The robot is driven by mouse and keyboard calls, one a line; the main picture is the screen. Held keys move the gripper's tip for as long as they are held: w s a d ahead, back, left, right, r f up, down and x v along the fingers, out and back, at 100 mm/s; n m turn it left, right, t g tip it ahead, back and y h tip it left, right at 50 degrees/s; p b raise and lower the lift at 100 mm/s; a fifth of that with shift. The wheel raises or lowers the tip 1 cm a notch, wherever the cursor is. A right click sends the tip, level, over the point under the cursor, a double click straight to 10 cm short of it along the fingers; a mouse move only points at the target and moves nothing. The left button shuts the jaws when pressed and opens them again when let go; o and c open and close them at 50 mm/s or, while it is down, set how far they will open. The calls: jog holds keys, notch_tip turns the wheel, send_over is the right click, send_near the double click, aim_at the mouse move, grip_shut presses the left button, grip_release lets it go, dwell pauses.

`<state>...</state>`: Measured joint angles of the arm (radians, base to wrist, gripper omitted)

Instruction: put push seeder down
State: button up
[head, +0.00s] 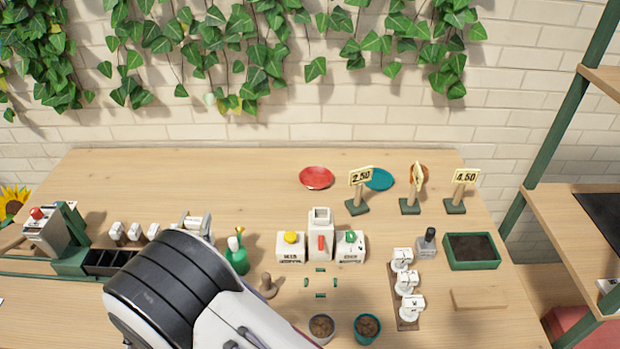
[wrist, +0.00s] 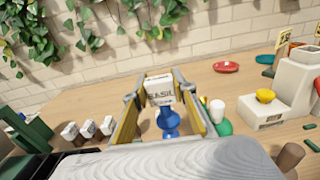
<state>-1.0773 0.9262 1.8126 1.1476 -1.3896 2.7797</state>
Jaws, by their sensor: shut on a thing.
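My gripper (wrist: 158,93) is shut on a blue push seeder (wrist: 168,121), which sits between the two yellow-lined fingers in the wrist view. A white block lettered BASIL (wrist: 160,92) shows at the fingertips, directly above the blue part; I cannot tell whether it belongs to the seeder. In the head view my gripper (head: 193,226) is at the left of the table, mostly hidden behind my arm. The blue part is hidden there. I cannot tell whether the seeder touches the table.
Three small white blocks (head: 135,231) stand left of my gripper, behind a dark compartment tray (head: 104,262). A green bottle (head: 237,257) stands close on the right. A wooden peg (head: 268,286), white dispensers (head: 320,238) and two soil pots (head: 367,328) are farther right.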

jog(key=w+d+r+m+h, duration=0.1)
jog(key=w+d+h, duration=0.1)
jog(key=w+d, duration=0.6)
jog(key=w+d+r+m+g+h, duration=0.1)
jog(key=w+d+h, duration=0.1)
jog(key=w+d, duration=0.6)
jog(key=w+d+r+m+h, duration=0.1)
jog(key=w+d, duration=0.7)
jog(key=w, duration=0.9)
jog(key=shift+d+m+h, duration=0.3)
jog(key=shift+m+h, duration=0.2)
jog(key=shift+h, duration=0.1)
jog(key=shift+r, duration=0.1)
notch_tip(320, 180, down, 6)
jog(key=shift+f, duration=0.25)
jog(key=shift+f, duration=1.75)
jog(key=shift+f, duration=0.3)
